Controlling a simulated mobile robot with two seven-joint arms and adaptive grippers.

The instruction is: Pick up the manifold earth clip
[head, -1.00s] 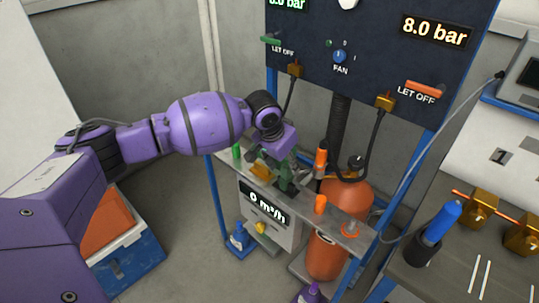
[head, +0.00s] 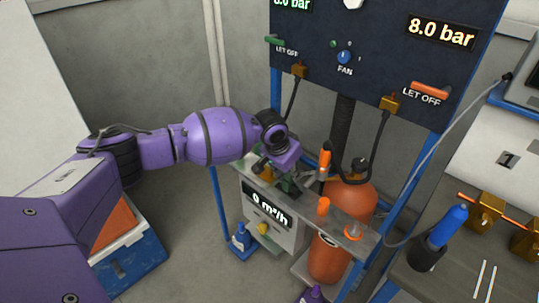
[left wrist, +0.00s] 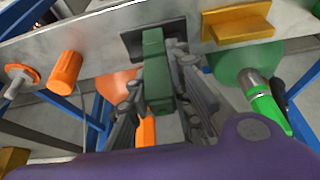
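A green block-shaped piece, which looks like the earth clip (left wrist: 158,75), sits at the dark plate on the grey manifold shelf (left wrist: 100,30). It also shows in part in the head view (head: 288,186), mostly hidden by my wrist. My left gripper (left wrist: 160,85) is at the shelf with one grey finger on each side of the green clip. The fingers are apart, and small gaps seem to remain beside the clip; contact is not clear. My right gripper is in neither view.
An orange knob (left wrist: 65,72), a brass block (left wrist: 237,25) and a green-tipped fitting (left wrist: 268,105) stand close along the shelf. In the head view, an orange upright handle (head: 325,161) is just right of my gripper. An orange cylinder (head: 350,205) stands behind the shelf.

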